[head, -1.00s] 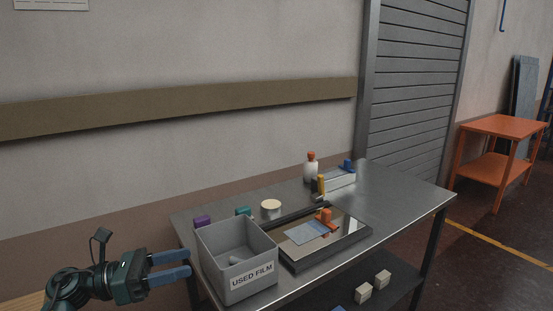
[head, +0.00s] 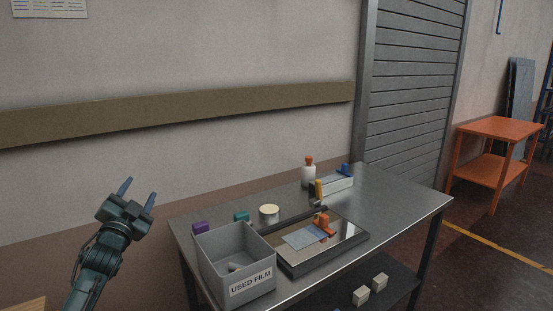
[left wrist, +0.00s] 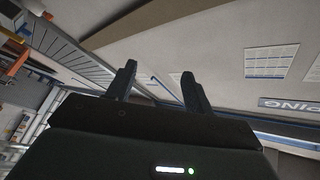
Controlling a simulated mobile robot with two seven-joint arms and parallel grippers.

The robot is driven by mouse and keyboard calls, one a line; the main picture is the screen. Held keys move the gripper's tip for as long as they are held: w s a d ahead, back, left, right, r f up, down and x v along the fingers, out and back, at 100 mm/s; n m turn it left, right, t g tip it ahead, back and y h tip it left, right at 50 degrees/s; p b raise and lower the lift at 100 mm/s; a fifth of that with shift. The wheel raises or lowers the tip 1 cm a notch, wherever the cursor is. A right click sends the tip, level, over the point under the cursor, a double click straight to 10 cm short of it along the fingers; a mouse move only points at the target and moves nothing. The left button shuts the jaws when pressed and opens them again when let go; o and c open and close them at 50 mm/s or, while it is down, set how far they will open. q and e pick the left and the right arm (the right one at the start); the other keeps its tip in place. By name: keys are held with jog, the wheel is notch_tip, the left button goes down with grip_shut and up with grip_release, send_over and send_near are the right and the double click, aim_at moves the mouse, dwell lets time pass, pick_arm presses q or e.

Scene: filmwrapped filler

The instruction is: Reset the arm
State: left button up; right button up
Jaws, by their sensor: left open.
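My left gripper (head: 138,193) is raised in front of the wall, left of the metal table (head: 392,205), with its fingers pointing up. It is open and empty. In the left wrist view its two dark fingers (left wrist: 160,84) stand apart with nothing between them, against the wall and ceiling area. My right gripper is in neither view.
On the table stand a grey bin (head: 216,270) labelled USED FILM, a framed tray (head: 351,237) with a blue sheet and orange tool, a white bottle (head: 308,175) and small blocks. An orange side table (head: 500,128) stands far right. The space around the gripper is clear.

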pick_arm(q)
notch_tip(320, 180, down, 8)
jog(key=a+n+g+y, duration=0.1)
jog(key=n+g, duration=0.3)
jog(key=n, duration=0.3)
jog(key=s+d+f+m+g+h, duration=0.1)
jog(key=s+d+f, duration=0.45)
jog(key=f, duration=0.25)
jog(key=s+d+f+m+g+h, duration=0.1)
jog(key=s+d+f+g, duration=0.1)
jog(key=s+d+f, duration=0.4)
jog(key=s+d+f+g+h, duration=0.1)
jog(key=s+d+f, duration=0.2)
jog(key=s, duration=0.6)
jog(key=s+d+f+g+h, duration=0.1)
jog(key=s+d+f, duration=0.2)
jog(key=s, duration=0.6)
jog(key=s+d+f+n+g, duration=0.1)
jog(key=s+d+f, duration=0.2)
jog(key=s, duration=0.6)
jog(key=shift+s+f+h, duration=0.3)
jog(key=shift+f+h, duration=0.1)
jog(key=shift+f, duration=0.4)
jog(key=shift+c, duration=0.4)
